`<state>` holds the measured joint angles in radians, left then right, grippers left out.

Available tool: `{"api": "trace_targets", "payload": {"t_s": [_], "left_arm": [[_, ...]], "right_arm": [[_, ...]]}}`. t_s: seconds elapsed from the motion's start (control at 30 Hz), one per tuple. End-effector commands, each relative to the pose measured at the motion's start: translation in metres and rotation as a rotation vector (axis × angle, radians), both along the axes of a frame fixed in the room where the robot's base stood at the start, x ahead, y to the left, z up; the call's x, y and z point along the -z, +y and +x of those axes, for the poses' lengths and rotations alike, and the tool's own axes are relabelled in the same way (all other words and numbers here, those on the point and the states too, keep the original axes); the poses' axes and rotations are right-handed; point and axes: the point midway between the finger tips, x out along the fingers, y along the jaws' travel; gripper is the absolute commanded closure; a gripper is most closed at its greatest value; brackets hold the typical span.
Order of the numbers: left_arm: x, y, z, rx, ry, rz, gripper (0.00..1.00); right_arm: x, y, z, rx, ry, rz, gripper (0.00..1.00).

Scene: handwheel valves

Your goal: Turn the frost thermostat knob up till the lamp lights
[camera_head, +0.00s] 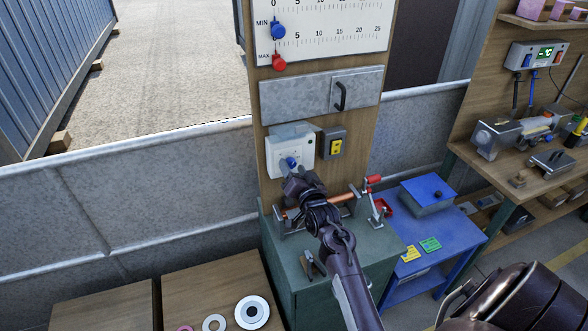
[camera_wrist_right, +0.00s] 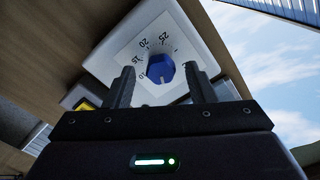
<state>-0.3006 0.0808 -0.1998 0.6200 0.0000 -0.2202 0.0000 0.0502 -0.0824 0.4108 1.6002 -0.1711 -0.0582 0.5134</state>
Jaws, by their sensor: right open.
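The thermostat (camera_head: 283,138) is a white box on the wooden panel, with a blue knob (camera_head: 291,162) low on its front. In the right wrist view the blue knob (camera_wrist_right: 160,69) sits on a white dial with 10, 15, 20 and 25 visible; its pale mark points down the picture, toward my gripper. A small dark dot, perhaps the lamp (camera_head: 309,140), is on the thermostat's right side; I see no glow. My right gripper (camera_wrist_right: 159,72) is open, one finger on each side of the knob; contact cannot be told. My left gripper is not in view.
A grey box with a yellow switch (camera_head: 336,146) is right of the thermostat. A metal panel with a black handle (camera_head: 341,96) is above. A copper pipe (camera_head: 340,200) lies on the green cabinet (camera_head: 290,262) below. A blue bench (camera_head: 452,232) stands to the right.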

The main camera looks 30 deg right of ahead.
Motion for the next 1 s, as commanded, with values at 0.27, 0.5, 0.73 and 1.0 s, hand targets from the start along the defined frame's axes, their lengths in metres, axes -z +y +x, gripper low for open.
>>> {"api": "trace_targets", "payload": {"t_s": [0.27, 0.5, 0.73, 1.0], "left_arm": [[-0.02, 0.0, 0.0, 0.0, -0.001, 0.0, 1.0], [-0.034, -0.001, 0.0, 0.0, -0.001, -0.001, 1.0], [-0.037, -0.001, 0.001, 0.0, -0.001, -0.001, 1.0], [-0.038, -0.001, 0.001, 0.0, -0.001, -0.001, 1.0]], "right_arm": [[-0.003, 0.006, -0.025, 0.0, 0.002, 0.0, 0.5], [-0.002, 0.012, -0.048, -0.001, 0.003, 0.0, 0.5], [-0.001, 0.014, -0.057, -0.001, 0.0, -0.001, 0.5], [-0.001, 0.014, -0.059, -0.001, 0.001, -0.001, 0.5]]}}
